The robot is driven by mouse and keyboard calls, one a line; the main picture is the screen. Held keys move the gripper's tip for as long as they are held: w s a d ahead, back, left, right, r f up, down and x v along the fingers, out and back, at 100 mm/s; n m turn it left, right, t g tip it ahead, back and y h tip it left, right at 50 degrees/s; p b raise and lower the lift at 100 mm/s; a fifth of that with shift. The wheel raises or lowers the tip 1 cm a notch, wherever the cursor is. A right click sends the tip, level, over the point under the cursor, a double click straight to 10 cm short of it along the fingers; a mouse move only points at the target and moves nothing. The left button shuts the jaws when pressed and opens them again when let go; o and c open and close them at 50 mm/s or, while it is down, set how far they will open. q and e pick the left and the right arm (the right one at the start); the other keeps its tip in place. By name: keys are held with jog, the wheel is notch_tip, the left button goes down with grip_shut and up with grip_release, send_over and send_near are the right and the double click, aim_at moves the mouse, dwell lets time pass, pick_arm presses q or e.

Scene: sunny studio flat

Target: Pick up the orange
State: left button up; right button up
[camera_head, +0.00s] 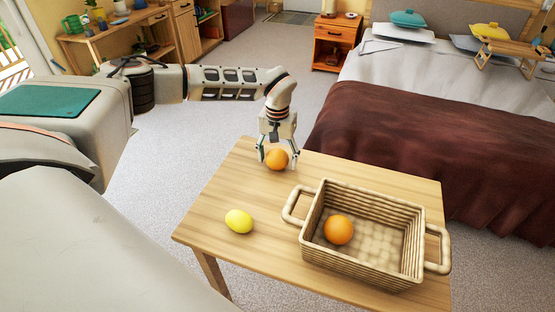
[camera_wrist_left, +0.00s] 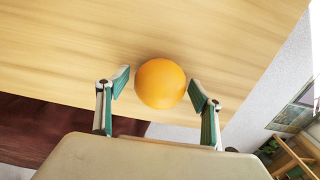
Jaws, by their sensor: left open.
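An orange (camera_head: 277,159) rests on the wooden table near its far edge. My left gripper (camera_head: 276,163) is over it with a finger on either side. In the left wrist view the same orange (camera_wrist_left: 161,83) lies between and slightly beyond the open fingertips (camera_wrist_left: 158,88), with a small gap on each side. A second orange (camera_head: 339,230) lies inside the wicker basket (camera_head: 372,274) on the right of the table. My right gripper is in neither view.
A yellow lemon (camera_head: 239,221) lies on the wooden table (camera_head: 270,261), left of the basket. A bed with a dark brown blanket (camera_head: 400,140) stands beyond the table on the right. The tabletop between lemon and left gripper is clear.

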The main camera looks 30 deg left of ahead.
pick_arm(q)
jog(key=c, duration=1.3)
jog(key=shift+c, duration=0.3)
jog(key=shift+r, duration=0.2)
